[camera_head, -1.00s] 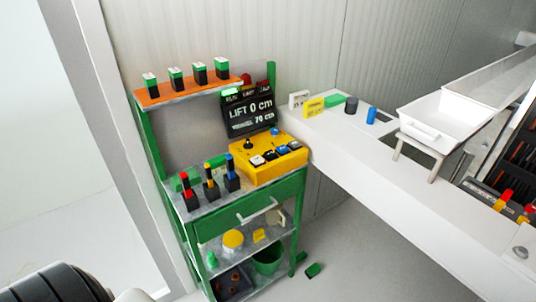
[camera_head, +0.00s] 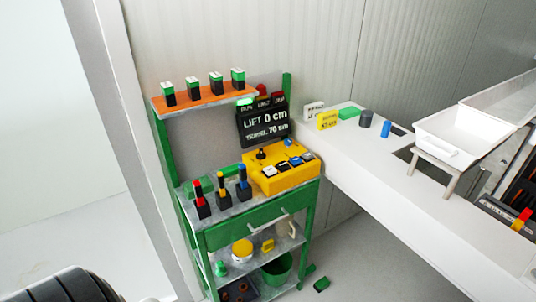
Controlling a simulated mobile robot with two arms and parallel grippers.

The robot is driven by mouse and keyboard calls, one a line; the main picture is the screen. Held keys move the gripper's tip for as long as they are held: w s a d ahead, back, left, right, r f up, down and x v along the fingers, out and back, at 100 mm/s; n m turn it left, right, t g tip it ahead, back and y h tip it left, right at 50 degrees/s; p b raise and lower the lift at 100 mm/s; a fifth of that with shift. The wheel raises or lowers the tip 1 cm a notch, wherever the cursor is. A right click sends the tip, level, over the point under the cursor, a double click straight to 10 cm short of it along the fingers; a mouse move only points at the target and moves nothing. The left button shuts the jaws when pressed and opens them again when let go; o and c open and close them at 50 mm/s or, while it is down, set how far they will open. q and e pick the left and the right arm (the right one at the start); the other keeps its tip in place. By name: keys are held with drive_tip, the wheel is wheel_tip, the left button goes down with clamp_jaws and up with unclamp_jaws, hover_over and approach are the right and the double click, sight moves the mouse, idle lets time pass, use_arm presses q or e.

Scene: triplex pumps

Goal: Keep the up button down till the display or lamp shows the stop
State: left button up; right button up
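A yellow control box (camera_head: 262,186) stands on the top of the green cart. It has a black joystick (camera_head: 262,154) and a row of several white, dark and blue buttons (camera_head: 283,165); which one is up cannot be read. Behind it, a black display (camera_head: 264,130) reads "LIFT 0 cm" and, below, what looks like "TRAVEL 70 cm". A green lamp (camera_head: 245,101) glows above the label that looks like "RUN". The red lamps (camera_head: 262,91) beside it look unlit. Nothing visibly touches the box.
The green cart (camera_head: 215,236) holds red, yellow and blue-topped handles (camera_head: 222,190). An orange shelf (camera_head: 205,102) carries several green-topped blocks. A white counter (camera_head: 385,185) with a white tray (camera_head: 455,135) runs right. A small green piece (camera_head: 321,284) lies on the floor.

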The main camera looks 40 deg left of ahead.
use_arm(q)
clamp_jaws()
idle(1.5)
